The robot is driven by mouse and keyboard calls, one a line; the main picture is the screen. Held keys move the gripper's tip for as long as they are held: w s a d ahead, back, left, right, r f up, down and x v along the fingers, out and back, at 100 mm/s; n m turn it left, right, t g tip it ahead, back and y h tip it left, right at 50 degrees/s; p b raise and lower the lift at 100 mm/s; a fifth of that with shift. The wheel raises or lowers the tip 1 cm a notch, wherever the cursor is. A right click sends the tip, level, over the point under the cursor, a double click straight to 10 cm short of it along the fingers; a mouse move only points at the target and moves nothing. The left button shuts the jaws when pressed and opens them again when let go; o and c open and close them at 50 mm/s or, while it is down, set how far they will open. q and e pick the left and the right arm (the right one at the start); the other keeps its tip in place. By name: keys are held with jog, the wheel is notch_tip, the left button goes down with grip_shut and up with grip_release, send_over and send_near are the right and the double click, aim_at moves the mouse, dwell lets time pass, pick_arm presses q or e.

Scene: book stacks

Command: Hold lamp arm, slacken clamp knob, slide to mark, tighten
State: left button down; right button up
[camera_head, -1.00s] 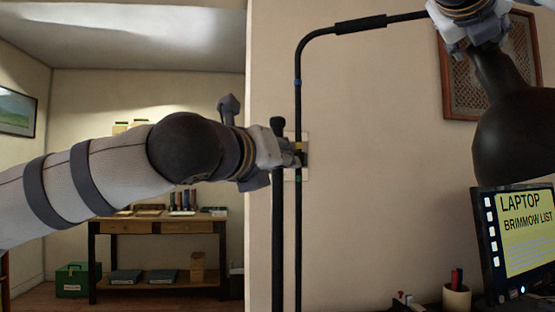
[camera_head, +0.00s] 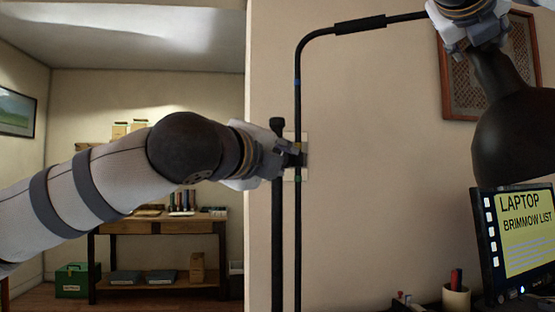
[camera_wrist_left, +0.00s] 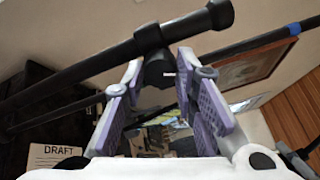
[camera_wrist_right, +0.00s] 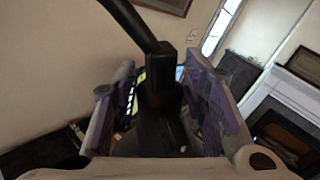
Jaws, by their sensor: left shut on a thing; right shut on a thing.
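The black lamp stand has a thick post (camera_head: 278,230) and beside it a thin rod (camera_head: 298,240), which bends right at the top into the lamp arm (camera_head: 400,18). The rod carries a blue band (camera_head: 298,83) and a green band (camera_head: 298,178). My left gripper (camera_head: 288,153) is shut on the dark clamp knob, between the bands; the knob (camera_wrist_left: 158,70) shows between its fingers in the left wrist view. The clamp is mostly hidden in the head view. My right gripper (camera_head: 465,40) is shut on the lamp head's neck (camera_wrist_right: 160,90), above the dark shade (camera_head: 515,135).
A monitor (camera_head: 520,240) reading "LAPTOP BRIMMOW LIST" stands below the shade. A pen cup (camera_head: 456,298) is left of it. A framed panel (camera_head: 530,60) hangs behind the shade. A wooden table (camera_head: 160,228) stands far left.

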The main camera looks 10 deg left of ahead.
pick_arm(q)
jog(key=shift+a+n, duration=0.1)
jog(key=shift+n, duration=0.6)
jog(key=c, duration=1.3)
grip_release()
jog(key=shift+s, duration=0.15)
jog(key=v, duration=1.1)
jog(key=shift+s+a, duration=0.15)
jog(key=shift+s, duration=0.2)
